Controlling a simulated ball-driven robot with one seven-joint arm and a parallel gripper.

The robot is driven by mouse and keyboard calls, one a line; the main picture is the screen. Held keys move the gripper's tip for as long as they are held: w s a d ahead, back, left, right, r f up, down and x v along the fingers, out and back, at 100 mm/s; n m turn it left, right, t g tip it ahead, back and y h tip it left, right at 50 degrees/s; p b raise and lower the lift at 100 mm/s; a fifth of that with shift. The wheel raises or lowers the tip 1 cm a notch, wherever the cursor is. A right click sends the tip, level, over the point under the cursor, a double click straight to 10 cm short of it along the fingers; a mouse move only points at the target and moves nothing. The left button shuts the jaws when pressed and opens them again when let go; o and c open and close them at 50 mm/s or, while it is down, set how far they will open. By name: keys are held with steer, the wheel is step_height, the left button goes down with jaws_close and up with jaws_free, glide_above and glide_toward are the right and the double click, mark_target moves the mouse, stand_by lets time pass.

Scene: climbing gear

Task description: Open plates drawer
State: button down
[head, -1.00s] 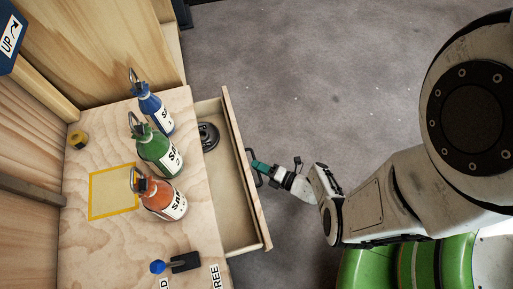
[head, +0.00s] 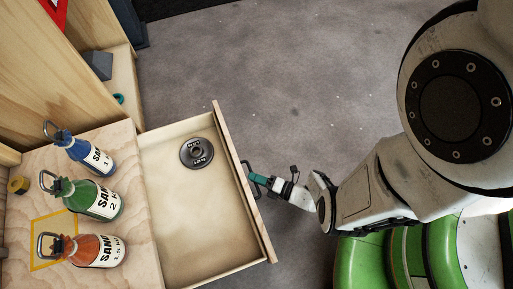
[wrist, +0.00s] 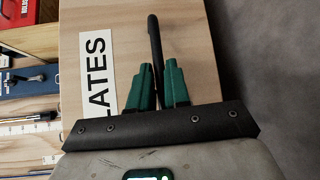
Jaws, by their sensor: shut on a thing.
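The plates drawer (head: 190,222) stands well out of the wooden cabinet, its inside showing. A dark round weight plate (head: 197,153) lies in it near the far end. The drawer front shows in the wrist view with a white label reading "LATES" (wrist: 97,75), partly cut off. A black bar handle (wrist: 153,45) runs along the front. My gripper (head: 256,178) is at the drawer front from the right. In the wrist view its green fingers (wrist: 158,86) are shut on the handle, one on each side of it.
Blue (head: 82,153), green (head: 96,199) and orange (head: 95,250) sand bottles stand on the cabinet top (head: 140,255). A yellow-edged square (head: 37,266) and a small yellow object (head: 18,185) are there too. Grey floor (head: 290,80) beyond the drawer is clear.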

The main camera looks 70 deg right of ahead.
stand_by(0.3)
steer(key=c, duration=1.2)
jaws_free()
steer(key=shift+o, duration=0.2)
steer(key=shift+s, duration=0.15)
